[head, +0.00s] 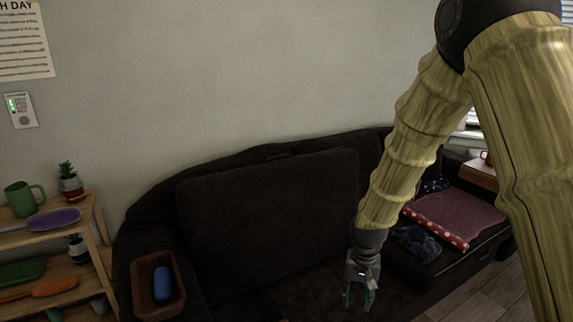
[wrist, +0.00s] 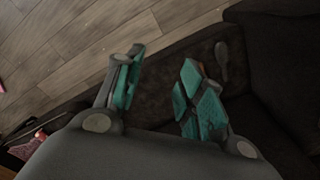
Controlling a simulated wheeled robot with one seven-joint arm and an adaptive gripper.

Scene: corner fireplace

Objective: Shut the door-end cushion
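The dark sofa (head: 150,215) stands against the wall. A large dark cushion or panel (head: 270,220) stands tilted up against its back, left of my arm. I cannot tell whether it is a raised seat cushion or a back cushion, or which end is the door end.
A brown tray (head: 140,304) holding a blue object (head: 162,285) sits on the left armrest. A mauve blanket (head: 455,212) and dark cloth (head: 417,242) lie on the right seat. Plank floor (head: 470,292) shows at lower right.

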